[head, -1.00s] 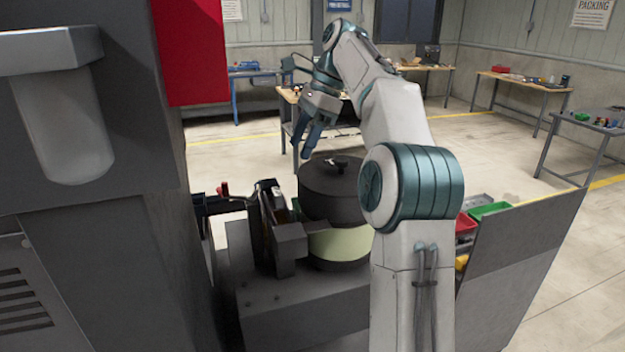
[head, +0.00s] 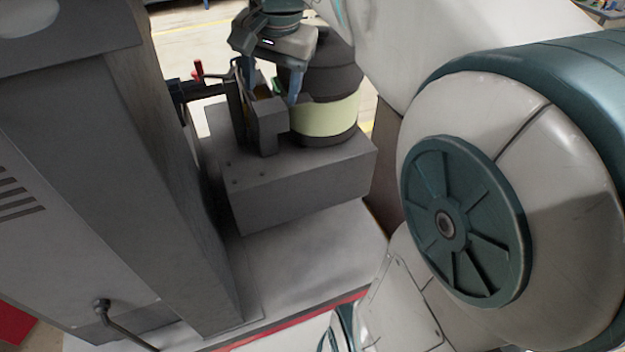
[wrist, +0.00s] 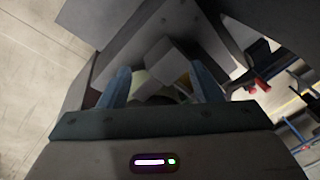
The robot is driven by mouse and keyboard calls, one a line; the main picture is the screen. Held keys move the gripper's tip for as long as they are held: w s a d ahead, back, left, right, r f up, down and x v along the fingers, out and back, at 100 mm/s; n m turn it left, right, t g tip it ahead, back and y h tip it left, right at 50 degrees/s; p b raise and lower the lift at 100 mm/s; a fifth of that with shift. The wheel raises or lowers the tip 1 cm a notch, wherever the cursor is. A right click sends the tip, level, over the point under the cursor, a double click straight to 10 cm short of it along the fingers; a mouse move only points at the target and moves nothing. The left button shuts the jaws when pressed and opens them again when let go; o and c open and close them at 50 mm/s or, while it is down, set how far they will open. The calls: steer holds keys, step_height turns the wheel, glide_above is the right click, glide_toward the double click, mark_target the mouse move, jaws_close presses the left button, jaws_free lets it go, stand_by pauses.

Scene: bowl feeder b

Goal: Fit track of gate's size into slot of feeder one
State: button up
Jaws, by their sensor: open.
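The bowl feeder is a dark drum with a pale yellow-green band (head: 328,118), on a grey base block (head: 310,185). Beside its left side stands a grey bracket block (head: 268,128) with dark upright plates (head: 238,110); I cannot make out the slot or a track for certain. My gripper (head: 273,88) is open, with its blue fingers pointing down over this bracket area, left of the drum.
A tall grey cabinet (head: 70,150) stands close on the left. A red-handled lever (head: 198,70) on a dark arm sticks out left of the feeder; its red end also shows in the wrist view (wrist: 262,86). The grey deck (head: 310,255) in front of the base is clear.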

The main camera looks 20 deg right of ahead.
steer(key=s+d+f+n+t, duration=0.1)
steer(key=s+f+n+t, duration=0.1)
steer(key=s+f+n, duration=0.5)
steer(key=s+f, duration=0.5)
steer(key=s, duration=0.1)
steer(key=shift+s+d+n+h, duration=0.3)
steer(key=shift+s+n+h, duration=0.1)
steer(key=shift+f, duration=0.15)
